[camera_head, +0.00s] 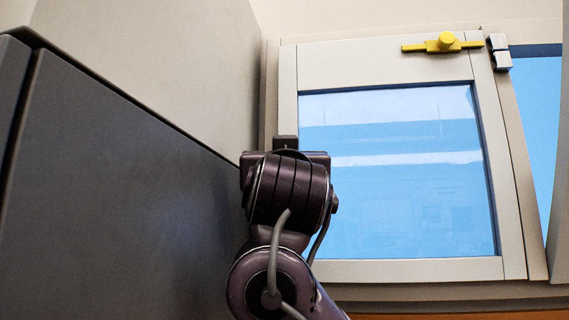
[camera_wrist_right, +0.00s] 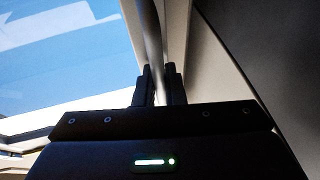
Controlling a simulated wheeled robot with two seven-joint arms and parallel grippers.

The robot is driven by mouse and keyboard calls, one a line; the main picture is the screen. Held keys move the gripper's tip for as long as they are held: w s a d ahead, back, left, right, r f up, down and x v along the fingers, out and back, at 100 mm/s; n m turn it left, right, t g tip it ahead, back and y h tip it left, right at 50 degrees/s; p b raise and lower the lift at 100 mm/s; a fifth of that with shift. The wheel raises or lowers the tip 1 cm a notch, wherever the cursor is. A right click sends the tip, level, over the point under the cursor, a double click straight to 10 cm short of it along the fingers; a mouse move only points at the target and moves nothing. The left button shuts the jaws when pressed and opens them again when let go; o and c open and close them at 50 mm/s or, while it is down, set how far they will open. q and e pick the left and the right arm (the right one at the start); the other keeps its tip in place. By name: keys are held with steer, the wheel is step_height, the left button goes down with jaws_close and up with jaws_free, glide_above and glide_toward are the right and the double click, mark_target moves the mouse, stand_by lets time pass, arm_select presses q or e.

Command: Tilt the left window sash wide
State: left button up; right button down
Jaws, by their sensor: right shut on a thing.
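The left window sash (camera_head: 388,66) has a pale frame around a blue pane and fills the middle of the head view. It also shows at the left of the right wrist view (camera_wrist_right: 70,110). My right gripper (camera_head: 285,143) is at the sash's left side member, seen from behind. In the wrist view its two dark fingers (camera_wrist_right: 158,85) are shut on a slim grey bar, the sash handle (camera_wrist_right: 151,40). The handle is hidden behind my arm in the head view. How far the sash is tilted is hard to tell. My left gripper is not in view.
A yellow latch (camera_head: 444,44) sits on the sash's top rail, with a grey catch (camera_head: 499,52) to its right. Another window pane (camera_head: 538,110) is at the far right. A large dark grey cabinet (camera_head: 110,190) stands close on the left, beside my arm.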

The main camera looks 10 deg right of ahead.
steer(key=s+a+f+n+t+b, duration=0.1)
steer(key=s+a+f+t+b, duration=0.1)
steer(key=s+b, duration=0.4)
steer(key=f+t+b, duration=0.1)
steer(key=t+b, duration=0.1)
steer(key=b, duration=0.3)
steer(key=shift+a+f+n+t+y, duration=0.3)
steer(key=shift+f+n, duration=0.1)
steer(key=shift+s, duration=0.15)
steer(key=c, duration=1.5)
jaws_free()
steer(key=shift+s+a+r, duration=0.1)
